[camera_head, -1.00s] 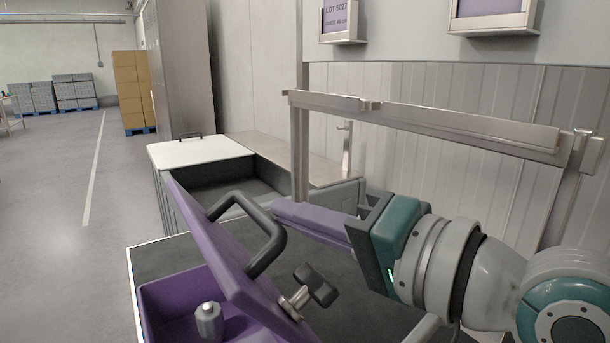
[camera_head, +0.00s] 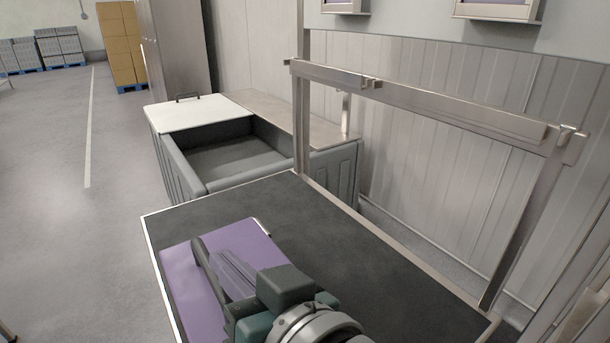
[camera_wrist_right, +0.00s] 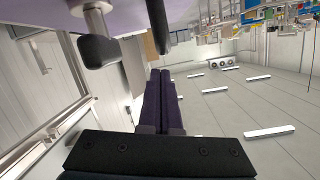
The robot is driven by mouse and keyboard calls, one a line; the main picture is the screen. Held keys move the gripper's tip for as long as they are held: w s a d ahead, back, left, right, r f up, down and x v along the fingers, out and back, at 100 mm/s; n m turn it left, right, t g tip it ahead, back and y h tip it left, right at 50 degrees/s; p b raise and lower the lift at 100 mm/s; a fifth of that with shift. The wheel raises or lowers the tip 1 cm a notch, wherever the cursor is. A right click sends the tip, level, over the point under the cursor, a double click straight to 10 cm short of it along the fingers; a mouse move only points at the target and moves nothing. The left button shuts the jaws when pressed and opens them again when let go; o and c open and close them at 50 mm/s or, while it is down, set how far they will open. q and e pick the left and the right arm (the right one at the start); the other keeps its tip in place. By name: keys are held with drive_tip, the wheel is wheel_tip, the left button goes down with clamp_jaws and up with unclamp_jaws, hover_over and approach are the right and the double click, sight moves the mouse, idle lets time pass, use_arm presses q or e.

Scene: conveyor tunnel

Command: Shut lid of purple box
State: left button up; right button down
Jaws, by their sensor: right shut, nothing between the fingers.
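The purple box's lid (camera_head: 190,290) lies flat-looking over the box at the near left of the dark conveyor surface; the box's inside and walls are hidden. The lid's dark handle (camera_head: 199,252) shows beside my right gripper. My right gripper (camera_head: 222,262) is shut and empty, low over the lid, partly covering it; I cannot tell whether it touches. In the right wrist view, the shut fingers (camera_wrist_right: 162,88) point past the handle (camera_wrist_right: 157,20) and a metal latch with a dark knob (camera_wrist_right: 98,50), under the purple lid's edge (camera_wrist_right: 45,10). My left gripper is not in view.
A metal rail frame (camera_head: 430,98) stands along the conveyor (camera_head: 300,215)'s right side. A grey bin (camera_head: 180,170) with a white cover stands beyond the far end. The conveyor beyond the box is clear. Open floor (camera_head: 60,200) lies to the left.

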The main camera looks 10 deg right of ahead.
drive_tip(key=shift+s+a+f, duration=0.1)
drive_tip(key=shift+a+f, duration=0.25)
drive_tip(key=shift+f, duration=0.2)
drive_tip(key=shift+a+f, duration=0.1)
